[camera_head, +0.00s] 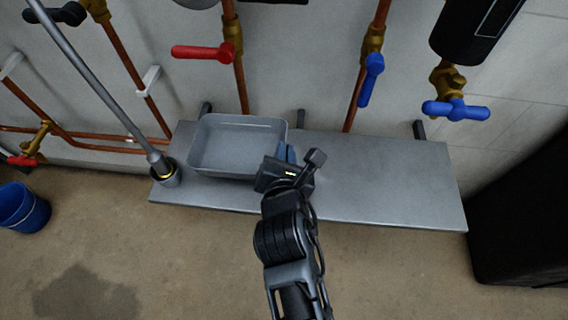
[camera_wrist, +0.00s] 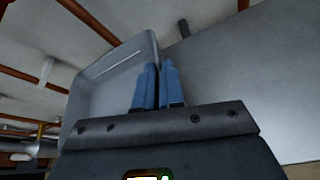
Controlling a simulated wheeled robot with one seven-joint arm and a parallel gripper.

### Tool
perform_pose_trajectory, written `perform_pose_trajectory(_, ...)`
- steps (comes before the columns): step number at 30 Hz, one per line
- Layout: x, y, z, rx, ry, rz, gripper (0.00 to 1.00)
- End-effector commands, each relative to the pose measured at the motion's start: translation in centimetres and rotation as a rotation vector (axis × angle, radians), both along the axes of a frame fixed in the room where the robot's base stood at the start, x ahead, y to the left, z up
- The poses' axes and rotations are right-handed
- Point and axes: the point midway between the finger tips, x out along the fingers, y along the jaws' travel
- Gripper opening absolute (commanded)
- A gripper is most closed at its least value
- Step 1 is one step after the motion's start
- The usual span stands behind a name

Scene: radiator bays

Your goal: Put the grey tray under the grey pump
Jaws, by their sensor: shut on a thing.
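The grey tray (camera_head: 235,145) is an empty open rectangular tub at the left part of the grey shelf. It also shows in the wrist view (camera_wrist: 105,85). My gripper (camera_head: 286,154) is at the tray's right side. Its blue fingertips (camera_wrist: 158,84) are shut on the tray's right wall. I cannot tell whether the tray rests on the shelf or hangs just above it. A grey rounded body (camera_head: 196,3) is cut off by the top edge of the head view; I cannot tell whether it is the grey pump.
The grey shelf (camera_head: 385,180) is clear to the right of the tray. A grey pole (camera_head: 100,80) stands close to the tray's left. Copper pipes with a red lever (camera_head: 200,52) and blue handles (camera_head: 371,80) hang above. A blue bucket (camera_head: 24,207) is on the floor.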

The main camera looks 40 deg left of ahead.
Motion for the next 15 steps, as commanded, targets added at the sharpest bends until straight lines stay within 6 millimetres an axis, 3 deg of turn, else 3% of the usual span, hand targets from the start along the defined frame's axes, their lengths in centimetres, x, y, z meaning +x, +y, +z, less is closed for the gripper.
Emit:
perform_pose_trajectory(9, 0.0, 0.1, -3.8, 0.001, 0.0, 0.002, 0.0)
perform_pose_trajectory(15, 0.0, 0.0, -3.9, 0.002, 0.0, 0.0, 0.0)
